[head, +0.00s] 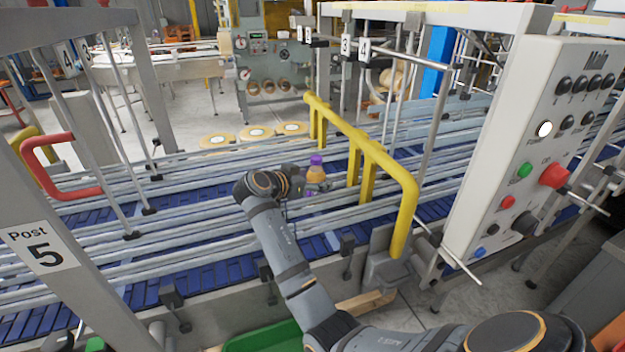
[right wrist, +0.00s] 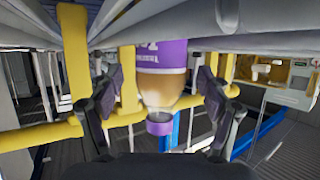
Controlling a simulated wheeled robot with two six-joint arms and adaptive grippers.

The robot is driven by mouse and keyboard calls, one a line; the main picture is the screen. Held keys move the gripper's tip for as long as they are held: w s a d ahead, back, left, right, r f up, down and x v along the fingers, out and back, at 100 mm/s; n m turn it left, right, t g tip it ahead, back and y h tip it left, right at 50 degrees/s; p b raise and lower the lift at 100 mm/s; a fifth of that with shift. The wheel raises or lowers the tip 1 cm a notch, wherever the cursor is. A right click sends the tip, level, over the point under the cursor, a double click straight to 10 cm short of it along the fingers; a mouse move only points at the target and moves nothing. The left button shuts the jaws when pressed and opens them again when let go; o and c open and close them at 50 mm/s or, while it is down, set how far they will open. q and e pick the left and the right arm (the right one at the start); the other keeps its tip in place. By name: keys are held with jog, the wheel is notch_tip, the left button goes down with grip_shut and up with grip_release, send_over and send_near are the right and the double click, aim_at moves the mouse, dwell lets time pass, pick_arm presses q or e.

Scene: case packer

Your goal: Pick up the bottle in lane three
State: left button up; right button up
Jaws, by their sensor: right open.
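The bottle (head: 316,174) has a purple cap and an orange-brown body, and stands upright among the conveyor rails. Which numbered lane it stands in I cannot tell. My right gripper (head: 305,187) reaches in from the front, close against the bottle, and partly covers it. In the right wrist view the bottle (right wrist: 162,88) appears upside down, with its purple label and cap, between the two spread fingers of the right gripper (right wrist: 162,80). Gaps show on both sides of it. The bottle's base is hidden by rails. My left gripper is not in view.
A yellow guard rail (head: 370,165) stands just right of the bottle. Metal lane rails (head: 150,240) run along the blue conveyor (head: 60,312). A control panel (head: 540,140) is at right, and a post marked 5 (head: 45,250) at left. A green bin (head: 265,340) lies in front.

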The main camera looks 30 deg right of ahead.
aim_at(312, 162)
jog(key=shift+a, duration=0.1)
notch_tip(312, 162, up, 10)
jog(key=shift+r, duration=0.1)
dwell(0.4)
dwell(0.4)
